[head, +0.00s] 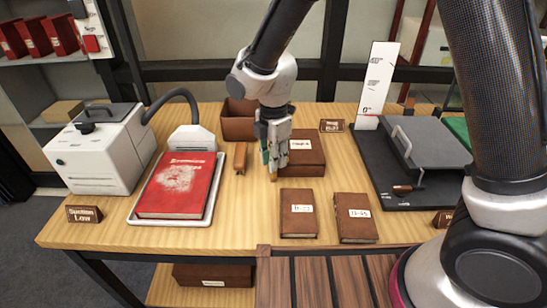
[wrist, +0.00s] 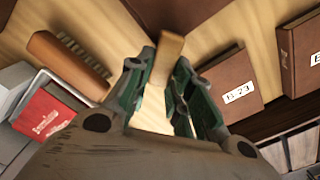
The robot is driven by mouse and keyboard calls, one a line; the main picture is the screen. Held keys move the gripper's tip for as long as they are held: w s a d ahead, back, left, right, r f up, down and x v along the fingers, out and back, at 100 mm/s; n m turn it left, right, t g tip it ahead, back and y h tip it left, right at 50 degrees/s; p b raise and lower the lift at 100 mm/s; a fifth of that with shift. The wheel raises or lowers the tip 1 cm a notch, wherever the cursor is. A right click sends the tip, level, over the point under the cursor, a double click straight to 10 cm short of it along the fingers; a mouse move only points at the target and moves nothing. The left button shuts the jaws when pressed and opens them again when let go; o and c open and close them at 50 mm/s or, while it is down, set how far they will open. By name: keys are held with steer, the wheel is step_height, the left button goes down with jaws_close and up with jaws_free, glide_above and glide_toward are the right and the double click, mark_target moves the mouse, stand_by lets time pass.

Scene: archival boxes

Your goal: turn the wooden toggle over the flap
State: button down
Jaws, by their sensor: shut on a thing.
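A brown archival box (head: 308,163) with a white label stands near the middle of the table. My gripper (head: 272,172) points down at its left side, close to it. In the wrist view my gripper (wrist: 160,85) is shut on a small light wooden piece that looks like the wooden toggle (wrist: 168,47). The toggle's end sticks out past the fingertips. The fingers hide its rest, and I cannot tell whether it lies over the flap. The flap cannot be made out.
Two brown labelled books (head: 298,222) lie in front of the box. A wooden brush (head: 240,158) and a red book (head: 178,184) in a white tray are to the left. A grey board (head: 432,143) on a black base is at right. An open brown box (head: 237,127) stands behind.

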steer(key=shift+n, duration=0.8)
steer(key=c, duration=1.3)
jaws_free()
step_height(320, 180, up, 12)
steer(key=shift+r, duration=0.1)
